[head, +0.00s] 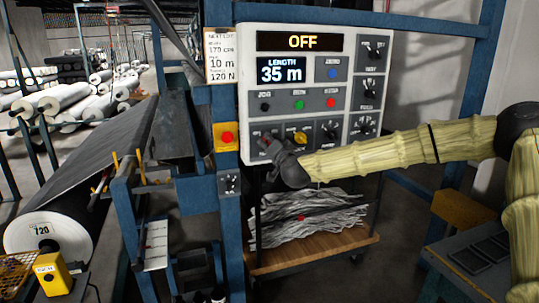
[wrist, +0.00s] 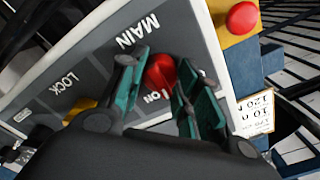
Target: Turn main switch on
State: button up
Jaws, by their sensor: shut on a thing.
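The control panel (head: 350,95) is white-grey, and its top display (head: 302,41) reads OFF. The red main switch knob (wrist: 160,72) sits beside the MAIN label in the wrist view, with an ON mark close to it. A little of the knob's red shows at the panel's lower left in the head view (head: 264,142). My gripper (wrist: 160,92) has its teal-padded fingers on either side of the knob, shut on it. In the head view my gripper (head: 270,150) hides most of the switch. The knob's exact angle is hard to tell.
A yellow plate with a red button (head: 227,137) is left of the panel. A yellow knob (head: 300,138) and several black dials are right of the main switch. A cart (head: 335,245) with grey strips stands below. A large roll (head: 48,235) is at left.

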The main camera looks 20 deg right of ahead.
jog(key=m+b, duration=0.4)
jog(key=shift+f+m+b, duration=0.3)
jog(key=m+b, duration=0.1)
jog(key=m, duration=0.1)
jog(key=m+b, duration=0.1)
jog(key=b, duration=0.1)
jog(key=shift+r+m, duration=0.2)
jog(key=shift+m, duration=0.2)
jog(key=shift+b, duration=0.3)
jog(key=o, duration=1)
jog(key=shift+d, duration=0.1)
jog(key=shift+o, duration=0.2)
jog(key=shift+s+r, duration=0.1)
jog(key=s, duration=1.1)
jog(key=shift+s+d, duration=0.2)
jog(key=shift+s, duration=0.2)
